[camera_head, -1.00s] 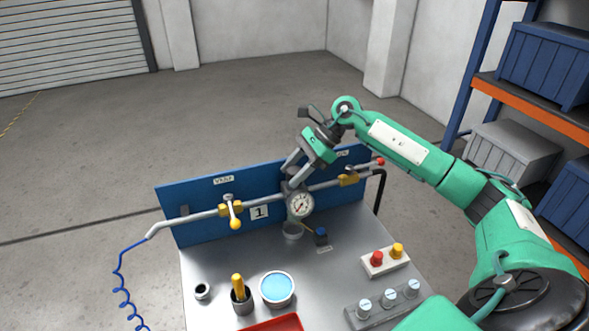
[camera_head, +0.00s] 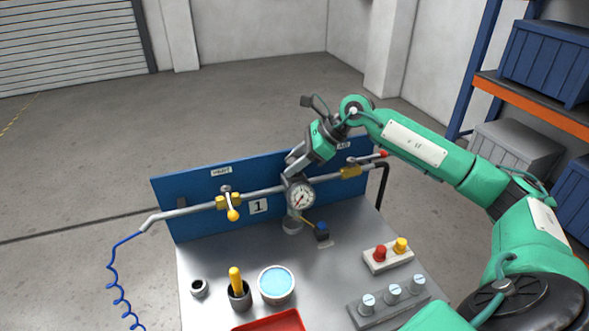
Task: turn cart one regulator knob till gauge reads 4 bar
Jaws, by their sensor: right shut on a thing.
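The cart (camera_head: 215,262) has a blue back panel with a "1" label (camera_head: 258,206) and a grey pipe running along it. A round white gauge (camera_head: 300,196) with a dark rim sits on the pipe near the middle. Its needle is visible, but the reading is too small to tell. My right gripper (camera_head: 291,171) comes down from the upper right and is shut on the regulator knob just above the gauge. The fingers mostly hide the knob. My left gripper is not in view.
A blue-filled cup (camera_head: 276,285), a red tray (camera_head: 272,321) and a button box (camera_head: 388,254) stand on the cart. Shelving is at right.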

